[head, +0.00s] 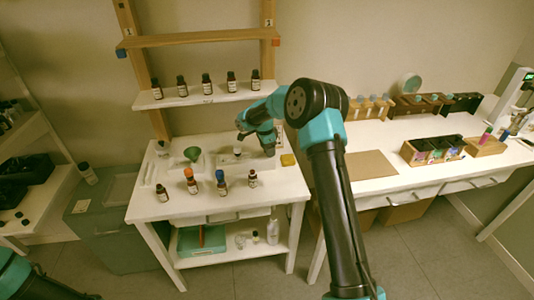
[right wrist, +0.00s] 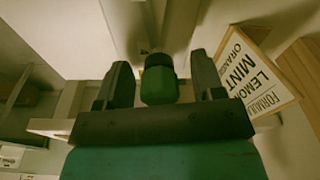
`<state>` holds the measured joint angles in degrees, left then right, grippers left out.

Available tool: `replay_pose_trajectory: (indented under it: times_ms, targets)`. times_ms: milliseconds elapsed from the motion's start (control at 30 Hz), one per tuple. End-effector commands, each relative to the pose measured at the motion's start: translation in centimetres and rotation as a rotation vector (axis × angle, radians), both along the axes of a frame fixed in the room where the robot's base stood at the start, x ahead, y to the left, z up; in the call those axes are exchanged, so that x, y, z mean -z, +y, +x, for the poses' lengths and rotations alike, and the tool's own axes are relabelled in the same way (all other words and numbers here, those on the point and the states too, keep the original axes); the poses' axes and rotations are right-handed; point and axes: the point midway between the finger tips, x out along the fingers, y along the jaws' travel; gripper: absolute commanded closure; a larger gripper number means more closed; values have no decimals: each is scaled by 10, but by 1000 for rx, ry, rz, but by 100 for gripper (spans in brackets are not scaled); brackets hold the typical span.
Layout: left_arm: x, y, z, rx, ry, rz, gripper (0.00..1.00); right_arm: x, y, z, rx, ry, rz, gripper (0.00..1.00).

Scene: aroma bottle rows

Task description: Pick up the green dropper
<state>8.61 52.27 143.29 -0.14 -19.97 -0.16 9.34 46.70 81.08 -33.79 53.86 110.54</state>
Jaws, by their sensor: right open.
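The green dropper (right wrist: 158,82) shows in the right wrist view as a dark green cap between the two fingers of my right gripper (right wrist: 160,68). A gap shows on each side of it, so the fingers are open around it and not closed on it.
More bottles stand on the shelf (head: 200,99) above. A formula card (right wrist: 262,75) is close at right.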

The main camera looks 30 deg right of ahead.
Motion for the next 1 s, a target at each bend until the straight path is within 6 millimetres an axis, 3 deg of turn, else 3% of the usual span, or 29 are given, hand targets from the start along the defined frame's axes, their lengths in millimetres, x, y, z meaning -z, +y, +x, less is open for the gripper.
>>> replay_pose_trajectory:
  times_ms: [200, 567, 1000]
  targets:
    - [0, 0, 0, 0, 0, 0, 57, 0, 0, 0, 0, 0, 0, 38]
    - [0, 0, 0, 0, 0, 0, 57, 0, 0, 0, 0, 0, 0, 73]
    - [0, 0, 0, 0, 0, 0, 57, -6, 0, 0, 1, -1, 0, 74]
